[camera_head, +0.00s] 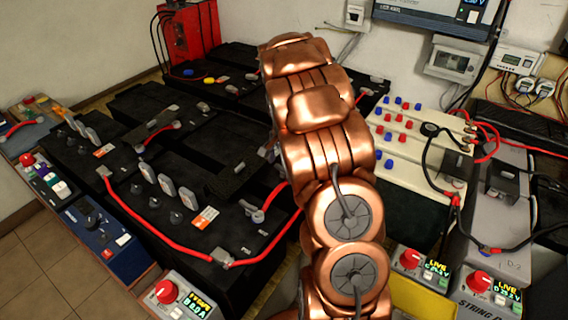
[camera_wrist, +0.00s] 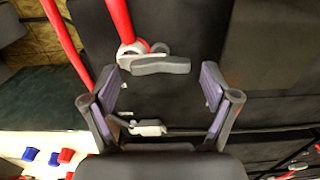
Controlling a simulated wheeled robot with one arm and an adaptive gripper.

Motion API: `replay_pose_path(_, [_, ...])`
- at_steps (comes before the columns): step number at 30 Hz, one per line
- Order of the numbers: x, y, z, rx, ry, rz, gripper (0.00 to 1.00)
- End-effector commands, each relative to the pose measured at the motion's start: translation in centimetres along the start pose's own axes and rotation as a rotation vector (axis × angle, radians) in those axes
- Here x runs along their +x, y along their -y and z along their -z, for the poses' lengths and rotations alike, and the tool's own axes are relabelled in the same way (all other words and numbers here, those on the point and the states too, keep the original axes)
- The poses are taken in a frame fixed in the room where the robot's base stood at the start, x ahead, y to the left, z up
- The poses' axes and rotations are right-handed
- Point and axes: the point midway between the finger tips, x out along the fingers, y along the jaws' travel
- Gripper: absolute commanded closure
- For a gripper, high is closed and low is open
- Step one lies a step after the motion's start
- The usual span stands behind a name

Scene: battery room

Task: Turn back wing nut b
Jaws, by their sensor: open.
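Just beyond the fingertips a grey, wing-shaped piece (camera_wrist: 162,66) lies crosswise beside a red cable's end (camera_wrist: 136,48) on a dark battery top. It looks like a wing nut, but no letter shows, so I cannot tell whether it is wing nut b. A second, smaller grey piece (camera_wrist: 148,128) with a dark lead shows lower, between the fingers. In the head view my copper arm covers the gripper and the spot under it.
Black batteries (camera_head: 75,150) with red cables (camera_head: 165,238) and grey terminal pieces fill the left and middle. A cream block (camera_head: 425,155) with red and blue caps stands right of my arm. Switch boxes (camera_head: 178,298) line the front. A red unit (camera_head: 190,35) stands at the back.

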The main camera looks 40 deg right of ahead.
Motion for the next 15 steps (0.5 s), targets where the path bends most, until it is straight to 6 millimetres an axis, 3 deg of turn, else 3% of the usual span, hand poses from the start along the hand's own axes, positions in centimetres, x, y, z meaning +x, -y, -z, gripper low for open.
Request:
replay_pose_path(8, [0.01,0.04,-0.05,-0.013,0.001,0.000,0.13])
replay_pose_path(15, [-0.01,0.13,-0.09,-0.152,0.001,0.000,0.13])
